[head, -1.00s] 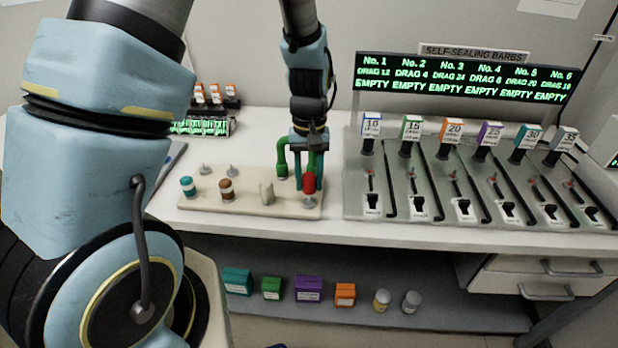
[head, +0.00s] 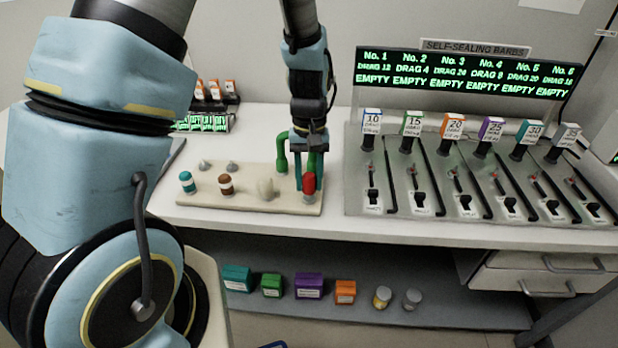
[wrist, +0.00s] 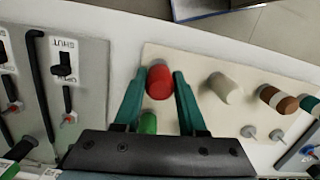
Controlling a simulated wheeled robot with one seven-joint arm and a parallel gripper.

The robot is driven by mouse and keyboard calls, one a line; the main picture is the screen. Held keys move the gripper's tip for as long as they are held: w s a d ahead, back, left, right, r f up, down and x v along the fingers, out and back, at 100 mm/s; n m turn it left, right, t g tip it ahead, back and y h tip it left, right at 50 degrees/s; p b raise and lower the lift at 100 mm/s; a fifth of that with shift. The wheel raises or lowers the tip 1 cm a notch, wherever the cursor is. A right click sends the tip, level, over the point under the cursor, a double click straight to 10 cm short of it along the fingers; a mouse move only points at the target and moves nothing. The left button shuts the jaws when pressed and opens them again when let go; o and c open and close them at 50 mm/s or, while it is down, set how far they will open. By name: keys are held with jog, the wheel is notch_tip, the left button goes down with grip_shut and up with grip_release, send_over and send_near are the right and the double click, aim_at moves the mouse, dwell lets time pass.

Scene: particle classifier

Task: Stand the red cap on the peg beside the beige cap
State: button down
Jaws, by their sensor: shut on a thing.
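The red cap (head: 309,183) is upright at the right end of the cream peg board (head: 250,206). My gripper (wrist: 160,79) is shut on the red cap (wrist: 160,81), one teal finger on each side. A pale peg base (head: 309,198) shows directly below the red cap; I cannot tell whether the cap is fully seated. The beige cap (head: 266,188) stands just left of it in the head view, and right of it in the wrist view (wrist: 226,89). My fingers partly hide the red cap's sides.
A brown cap (head: 226,184) and a teal cap (head: 187,182) stand farther left. Two grey pegs (head: 231,167) are bare behind them. Green parts (head: 282,153) stand close behind my gripper. The lever panel (head: 410,205) lies to the right.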

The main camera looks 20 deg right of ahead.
jog(key=shift+f+b, duration=0.5)
jog(key=shift+f, duration=0.45)
jog(key=shift+c, duration=2)
grip_release()
jog(key=r, duration=0.3)
jog(key=r+b, duration=0.1)
jog(key=r, duration=0.3)
jog(key=w+r+b, duration=0.1)
jog(key=r, duration=0.2)
jog(key=shift+w+d+r, duration=0.1)
jog(key=shift+d+r, duration=0.15)
jog(key=shift+r, duration=0.15)
jog(key=a+r+n+t, duration=0.1)
jog(key=a+n+t, duration=0.1)
jog(key=a, duration=2.3)
jog(key=shift+a+r+t+h, duration=0.15)
jog(key=shift+a+t+h, duration=0.25)
